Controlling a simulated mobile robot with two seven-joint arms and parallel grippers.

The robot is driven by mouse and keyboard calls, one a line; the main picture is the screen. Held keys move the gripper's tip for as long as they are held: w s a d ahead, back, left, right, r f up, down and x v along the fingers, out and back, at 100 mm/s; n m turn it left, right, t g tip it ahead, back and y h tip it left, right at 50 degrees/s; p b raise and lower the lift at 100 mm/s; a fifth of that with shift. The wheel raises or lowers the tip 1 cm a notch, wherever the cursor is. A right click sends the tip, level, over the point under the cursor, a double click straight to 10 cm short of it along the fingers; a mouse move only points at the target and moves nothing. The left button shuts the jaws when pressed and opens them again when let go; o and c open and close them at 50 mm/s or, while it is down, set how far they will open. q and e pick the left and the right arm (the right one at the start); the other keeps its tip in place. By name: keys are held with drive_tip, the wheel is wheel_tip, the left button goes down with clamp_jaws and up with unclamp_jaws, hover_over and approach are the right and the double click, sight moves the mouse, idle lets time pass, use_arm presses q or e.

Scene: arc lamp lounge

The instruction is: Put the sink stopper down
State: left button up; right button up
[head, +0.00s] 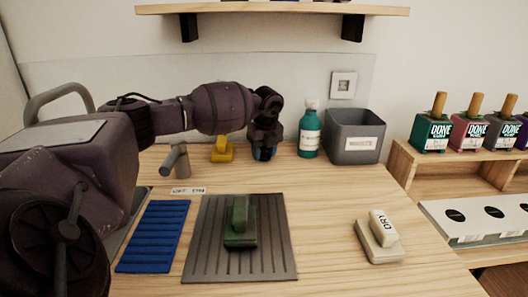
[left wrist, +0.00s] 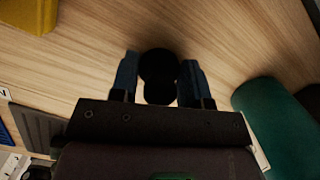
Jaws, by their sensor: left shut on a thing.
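The sink stopper (left wrist: 158,66) is a round black piece with a narrower part below it in the left wrist view. My left gripper (left wrist: 160,84) is shut on it, with one blue finger on each side. In the head view my left gripper (head: 264,153) points down over the back of the wooden counter, between a yellow object and a teal bottle. The stopper is hidden there behind the fingers. Bare wood shows around the stopper in the wrist view. I cannot tell whether it touches the wood. My right gripper is not in view.
The yellow object (head: 222,151) stands left of the gripper; the teal bottle (head: 309,137) and grey bin (head: 355,140) stand right. A green-handled block (head: 240,228) sits on a grey ribbed mat (head: 205,262). A DRY block (head: 379,238) is at right. Wood between mat and bottle is clear.

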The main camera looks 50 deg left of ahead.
sight(266, 157)
use_arm(q)
drive_tip(key=shift+f, duration=0.15)
drive_tip(key=o, duration=0.9)
drive_tip(key=r, duration=0.4)
drive_tip(key=d+r+p, duration=0.1)
drive_tip(key=r, duration=0.3)
drive_tip(key=r+p, duration=0.1)
drive_tip(key=r, duration=0.3)
drive_tip(key=shift+s+d+r, duration=0.1)
drive_tip(key=shift+s+d, duration=0.15)
drive_tip(key=shift+d, duration=0.1)
